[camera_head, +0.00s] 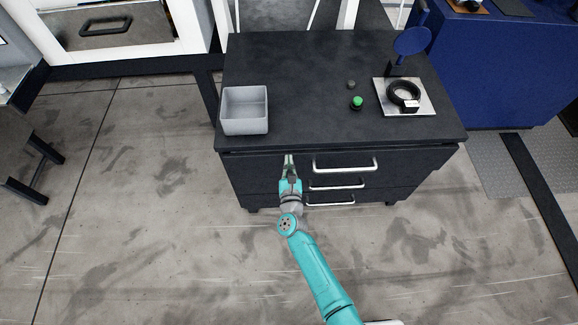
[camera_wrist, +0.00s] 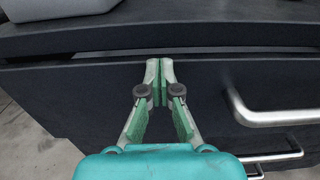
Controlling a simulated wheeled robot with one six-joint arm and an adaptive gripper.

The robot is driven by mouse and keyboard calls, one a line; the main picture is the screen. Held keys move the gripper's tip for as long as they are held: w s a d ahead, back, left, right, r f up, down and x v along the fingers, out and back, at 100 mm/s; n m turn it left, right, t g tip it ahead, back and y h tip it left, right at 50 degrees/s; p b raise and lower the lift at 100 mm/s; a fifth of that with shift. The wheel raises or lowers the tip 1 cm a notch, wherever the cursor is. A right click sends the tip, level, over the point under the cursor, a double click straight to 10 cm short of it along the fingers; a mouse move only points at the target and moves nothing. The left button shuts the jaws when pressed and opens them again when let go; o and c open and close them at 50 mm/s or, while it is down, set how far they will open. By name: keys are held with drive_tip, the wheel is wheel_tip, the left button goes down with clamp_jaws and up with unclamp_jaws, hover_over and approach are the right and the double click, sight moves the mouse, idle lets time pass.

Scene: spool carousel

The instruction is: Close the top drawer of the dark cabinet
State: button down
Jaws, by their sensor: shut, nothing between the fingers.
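The dark cabinet (camera_head: 290,60) stands ahead of me with its drawer fronts facing me. Its top drawer (camera_head: 410,164) has a silver bar handle (camera_head: 345,166); this handle also shows at the right of the wrist view (camera_wrist: 275,117). A thin pale strip runs between the cabinet top and the top drawer's front in the wrist view. How far the drawer stands out is hard to tell. My gripper (camera_head: 289,158) is shut and empty, left of the handle. In the wrist view, its fingertips (camera_wrist: 160,66) point at the top drawer's front; I cannot tell if they touch.
Lower drawers have silver handles (camera_head: 337,185). A blue cabinet (camera_head: 500,60) stands at right.

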drive_tip(key=shift+w+r, duration=0.15)
drive_tip(key=shift+w, duration=1.1)
